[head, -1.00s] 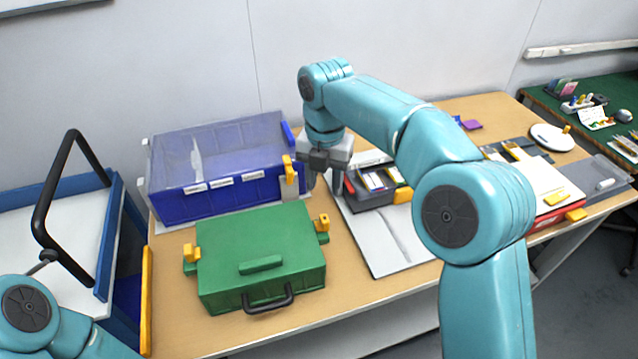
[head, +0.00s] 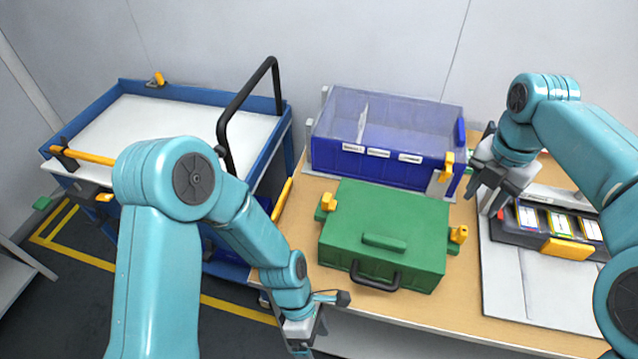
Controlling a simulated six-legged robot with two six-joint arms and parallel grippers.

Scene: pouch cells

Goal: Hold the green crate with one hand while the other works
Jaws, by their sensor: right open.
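The green crate (head: 405,222) stands on the table with its lid shut, a black handle (head: 375,278) on its front and yellow latches at both sides. My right gripper (head: 484,203) is open and empty, pointing down between the crate's back right corner and a dark tray, apart from the crate. My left gripper (head: 304,340) hangs at the table's front edge, left of and in front of the crate, not touching it. Its fingers are small and partly cut off by the picture's bottom, so its opening is unclear.
A blue bin (head: 388,172) with a clear lid stands behind the crate. The dark tray (head: 508,233) with coloured cells lies on a grey mat (head: 530,290) at right. A blue cart (head: 283,150) with a tall black handle stands left of the table.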

